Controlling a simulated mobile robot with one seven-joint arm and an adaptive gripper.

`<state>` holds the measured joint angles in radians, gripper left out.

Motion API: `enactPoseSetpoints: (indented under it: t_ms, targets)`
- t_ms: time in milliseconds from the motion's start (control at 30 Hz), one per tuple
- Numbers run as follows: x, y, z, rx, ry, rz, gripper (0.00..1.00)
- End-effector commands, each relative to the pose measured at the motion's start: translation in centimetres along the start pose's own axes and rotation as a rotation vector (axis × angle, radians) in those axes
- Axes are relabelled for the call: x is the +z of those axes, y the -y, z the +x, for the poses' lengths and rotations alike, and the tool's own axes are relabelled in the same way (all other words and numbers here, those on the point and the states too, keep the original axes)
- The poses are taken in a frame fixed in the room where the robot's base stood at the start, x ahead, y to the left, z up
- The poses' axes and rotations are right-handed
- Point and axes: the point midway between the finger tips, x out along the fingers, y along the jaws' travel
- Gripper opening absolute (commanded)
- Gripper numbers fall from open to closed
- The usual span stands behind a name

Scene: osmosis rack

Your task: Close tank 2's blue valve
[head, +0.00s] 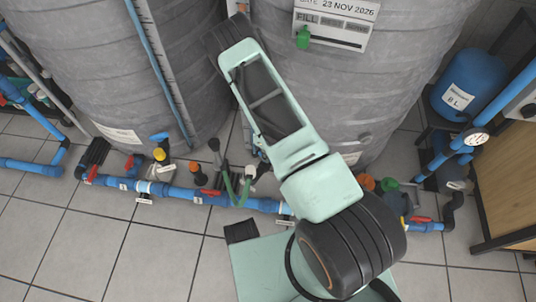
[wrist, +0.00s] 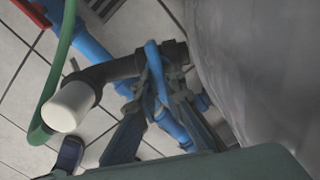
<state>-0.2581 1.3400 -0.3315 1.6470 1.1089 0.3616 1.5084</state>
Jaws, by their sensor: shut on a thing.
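In the wrist view the blue valve handle (wrist: 154,62) stands on a dark grey pipe fitting close beside the grey tank wall (wrist: 235,50). My gripper (wrist: 158,92) has its two dark fingers on either side of the handle's lower part and is shut on it. The tips partly hide the handle and fitting. In the head view my arm reaches over the pipe row toward the gap at the foot of the right grey tank (head: 310,90). My own arm mostly hides the gripper and the valve there.
A blue pipe (head: 177,191) with red-handled valves runs along the tiled floor. A green hose (wrist: 58,75) and a white-capped dark pipe (wrist: 72,107) are close to my gripper. The left tank (head: 120,60) and a blue vessel (head: 470,80) stand nearby. Open floor lies front left.

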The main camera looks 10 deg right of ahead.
Motion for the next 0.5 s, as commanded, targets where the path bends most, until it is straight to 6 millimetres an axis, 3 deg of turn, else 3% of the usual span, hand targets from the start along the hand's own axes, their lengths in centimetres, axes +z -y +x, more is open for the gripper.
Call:
enactPoseSetpoints:
  t_ms: [500]
  targets:
    - [-0.08, 0.01, -0.02, 0.000, -0.001, 0.036, 0.00]
